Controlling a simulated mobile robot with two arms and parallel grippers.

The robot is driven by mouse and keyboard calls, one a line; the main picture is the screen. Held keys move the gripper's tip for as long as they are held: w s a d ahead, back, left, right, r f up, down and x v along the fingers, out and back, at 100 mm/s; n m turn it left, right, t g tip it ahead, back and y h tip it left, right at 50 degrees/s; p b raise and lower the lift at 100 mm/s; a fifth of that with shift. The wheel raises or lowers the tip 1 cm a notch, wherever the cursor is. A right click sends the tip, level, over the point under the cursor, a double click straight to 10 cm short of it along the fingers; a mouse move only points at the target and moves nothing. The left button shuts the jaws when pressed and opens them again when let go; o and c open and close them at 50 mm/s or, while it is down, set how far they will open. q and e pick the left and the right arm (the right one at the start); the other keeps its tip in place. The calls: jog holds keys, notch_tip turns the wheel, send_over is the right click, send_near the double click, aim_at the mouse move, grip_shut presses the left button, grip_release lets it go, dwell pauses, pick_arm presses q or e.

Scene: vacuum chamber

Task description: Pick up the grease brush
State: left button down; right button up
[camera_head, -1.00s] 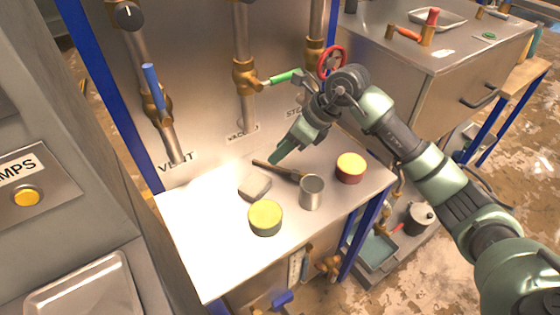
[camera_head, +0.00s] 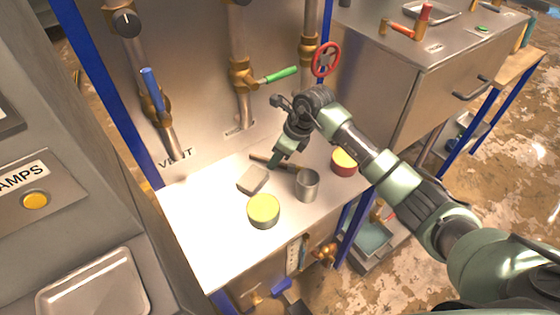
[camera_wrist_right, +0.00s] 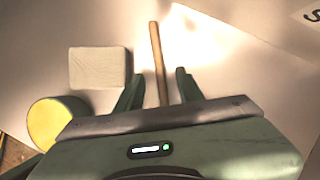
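The grease brush (camera_head: 260,158) lies on the metal shelf (camera_head: 190,220), its brown wooden handle pointing left. Part of it is hidden behind my right gripper (camera_head: 277,162). In the right wrist view the handle (camera_wrist_right: 155,50) runs between the two fingers of the right gripper (camera_wrist_right: 158,90), with gaps visible on both sides. The right gripper is open and points down over the handle. The bristle end is hidden in the wrist view. My left gripper is not in view.
A yellow-topped tin (camera_head: 264,211), a metal cup (camera_head: 307,185) and a red tin with a yellow top (camera_head: 344,162) stand nearby. Pipes with a green-handled valve (camera_head: 280,75) rise behind. The shelf's front left is clear.

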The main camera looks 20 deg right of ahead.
jog(key=shift+w+a+f, duration=0.15)
jog(key=shift+w+f, duration=0.05)
jog(key=shift+f, duration=0.5)
grip_shut()
jog(key=shift+r, duration=0.1)
